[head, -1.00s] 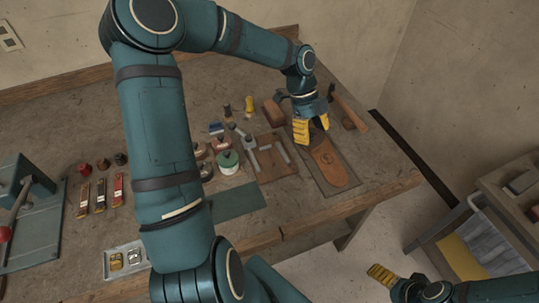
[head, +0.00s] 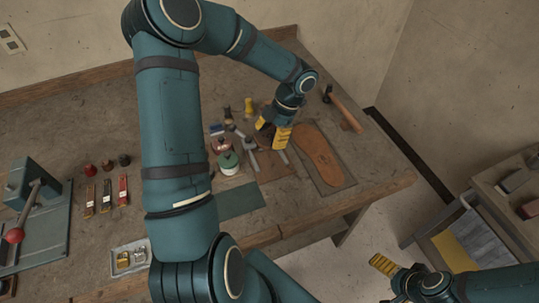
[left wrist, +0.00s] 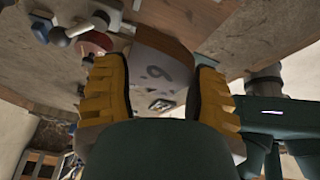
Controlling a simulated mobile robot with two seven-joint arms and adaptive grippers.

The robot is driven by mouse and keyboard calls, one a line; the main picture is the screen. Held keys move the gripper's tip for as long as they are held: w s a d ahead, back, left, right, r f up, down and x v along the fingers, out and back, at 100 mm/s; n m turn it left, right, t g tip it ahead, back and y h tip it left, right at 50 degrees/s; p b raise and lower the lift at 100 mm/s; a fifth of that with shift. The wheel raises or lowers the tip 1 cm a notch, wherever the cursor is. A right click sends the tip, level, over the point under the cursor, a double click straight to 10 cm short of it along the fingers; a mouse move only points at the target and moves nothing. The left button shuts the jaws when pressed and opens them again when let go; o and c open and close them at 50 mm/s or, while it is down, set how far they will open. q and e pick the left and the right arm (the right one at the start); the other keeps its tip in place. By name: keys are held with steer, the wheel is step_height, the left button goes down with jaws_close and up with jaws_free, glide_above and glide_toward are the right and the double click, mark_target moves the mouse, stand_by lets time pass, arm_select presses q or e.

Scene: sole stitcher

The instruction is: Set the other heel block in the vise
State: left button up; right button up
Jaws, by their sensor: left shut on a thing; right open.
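My left gripper (head: 275,136) is shut on a brown heel block (left wrist: 165,67). In the left wrist view the block sits between the two yellow fingers and shows a dark numeral-like mark. In the head view the fingers and arm largely hide it. A toggle-lever device (head: 32,188) with a red ball handle stands on a plate at the far left; I cannot tell whether it is the vise. A tan sole (head: 318,155) lies on a dark mat to the right of my left gripper. My right gripper (head: 384,266) is open and empty, off the bench at the lower right.
A hammer (head: 345,110) lies at the right end of the bench. A green-sided tin (head: 229,163), a yellow-topped tool (head: 248,106) and a green mat (head: 240,201) are near the middle. Several brushes or tools and a small metal tray (head: 130,258) are at the left. A cart (head: 475,235) stands at right.

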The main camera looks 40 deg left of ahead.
mark_target(267, 160)
arm_select(q)
step_height(267, 160, down, 8)
steer(key=shift+f+b, duration=0.25)
steer(key=shift+b, duration=0.45)
steer(key=shift+r, duration=0.1)
steer(key=o, duration=1.1)
steer(key=shift+o, duration=0.2)
steer(key=p+v, duration=0.2)
steer(key=v, duration=1)
